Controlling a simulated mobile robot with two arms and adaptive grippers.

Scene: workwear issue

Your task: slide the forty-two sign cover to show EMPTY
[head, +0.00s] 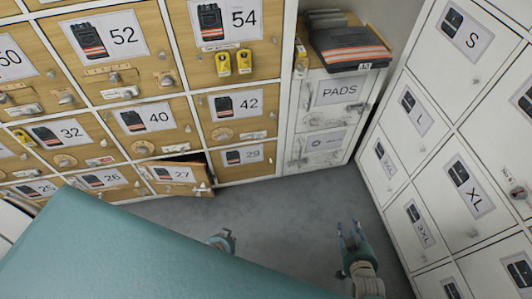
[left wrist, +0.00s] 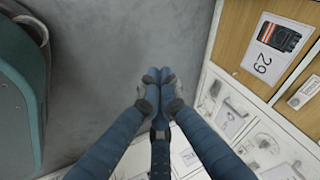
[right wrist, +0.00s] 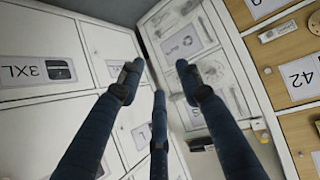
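Locker door 42 (head: 260,101) is wooden, with a glove picture and a round dial. Its small pale sign cover (head: 254,135) sits low on the door, right of the dial; its wording is too small to read. My right gripper (head: 350,228) is open and empty, low over the floor, right of and apart from door 42. My left gripper (head: 222,236) is low and partly hidden in the head view. In the left wrist view its fingertips (left wrist: 153,78) meet with nothing between them.
Door 27 (head: 177,176) stands ajar at the bottom. A white cabinet marked PADS (head: 338,92) stands right of door 42, with folded items on top. White lockers (head: 450,130) line the right side. Grey floor (head: 285,205) is clear in front of the doors.

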